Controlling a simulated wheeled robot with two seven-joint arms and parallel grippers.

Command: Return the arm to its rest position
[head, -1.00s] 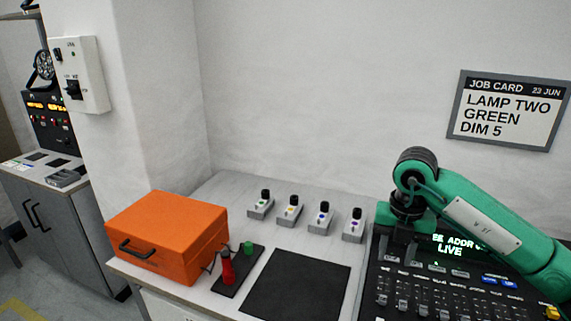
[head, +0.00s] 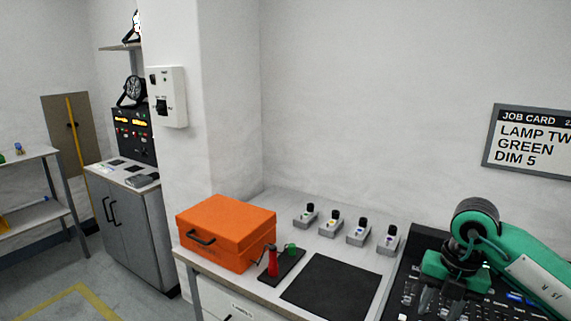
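My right arm comes in from the right edge, green with a black wrist joint. Its gripper (head: 441,301) points down over the lighting console (head: 400,262), with its two dark fingers apart and nothing visible between them. The fingers overlap the console's keys in the picture, and I cannot tell how far above them the tips are. My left gripper is not in view.
An orange case (head: 222,226) stands on the bench's left part, beside a red-handled tool (head: 273,262) and a black mat (head: 331,287). Several small grey switch units line the back. A job card (head: 531,140) hangs on the wall. A grey cabinet (head: 140,225) stands at left.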

